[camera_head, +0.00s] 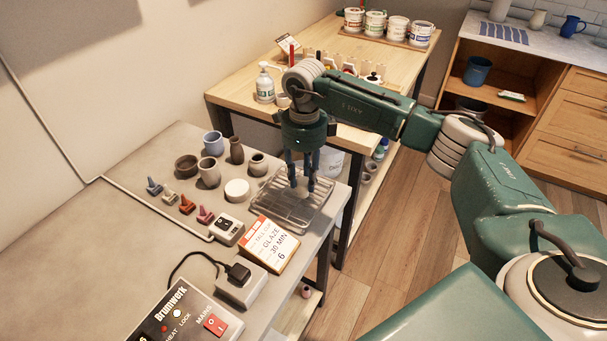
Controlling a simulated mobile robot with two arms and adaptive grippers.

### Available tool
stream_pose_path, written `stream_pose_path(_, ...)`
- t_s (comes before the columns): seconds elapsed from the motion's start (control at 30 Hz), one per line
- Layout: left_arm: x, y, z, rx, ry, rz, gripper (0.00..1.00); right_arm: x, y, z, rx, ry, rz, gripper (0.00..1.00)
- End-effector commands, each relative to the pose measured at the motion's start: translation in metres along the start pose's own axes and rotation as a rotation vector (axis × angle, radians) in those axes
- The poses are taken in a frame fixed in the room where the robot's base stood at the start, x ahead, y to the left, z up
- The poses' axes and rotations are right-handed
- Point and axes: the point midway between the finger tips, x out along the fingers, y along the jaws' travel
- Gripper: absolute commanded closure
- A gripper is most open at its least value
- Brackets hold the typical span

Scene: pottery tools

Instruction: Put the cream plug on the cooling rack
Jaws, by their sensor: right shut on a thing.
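My right gripper (301,184) reaches down over the wire cooling rack (310,217) on the grey table. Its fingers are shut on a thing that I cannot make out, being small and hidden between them. I cannot tell whether that thing touches the rack. I make out no cream plug elsewhere. My left gripper is out of view.
Several pots and cups (209,172) and a white round piece (237,190) stand left of the rack. A wooden table (395,150) stands behind.

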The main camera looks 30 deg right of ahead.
Motion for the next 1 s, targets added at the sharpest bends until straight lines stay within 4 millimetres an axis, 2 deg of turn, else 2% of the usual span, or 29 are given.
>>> stream_pose_path(0.27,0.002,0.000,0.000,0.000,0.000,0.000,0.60,0.002,0.000,0.000,-0.001,-0.001,0.000,0.96)
stream_pose_path(0.3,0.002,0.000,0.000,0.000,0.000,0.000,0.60,0.002,0.000,0.000,-0.001,-0.001,0.000,0.66)
stream_pose_path(0.37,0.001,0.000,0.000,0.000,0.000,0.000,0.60,0.001,0.000,0.000,-0.001,-0.001,0.000,0.54)
stream_pose_path(0.4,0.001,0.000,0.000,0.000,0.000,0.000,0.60,0.001,0.000,0.000,-0.001,-0.001,0.000,0.51)
stream_pose_path(0.77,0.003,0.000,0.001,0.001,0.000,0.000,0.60,-0.004,-0.001,0.001,-0.001,-0.003,-0.002,0.51)
stream_pose_path(0.87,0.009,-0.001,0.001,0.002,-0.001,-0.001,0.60,-0.017,-0.001,0.001,-0.001,-0.004,-0.004,0.51)
stream_pose_path(1.0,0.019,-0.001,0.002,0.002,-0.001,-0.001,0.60,-0.045,-0.001,0.002,-0.002,-0.006,-0.005,0.51)
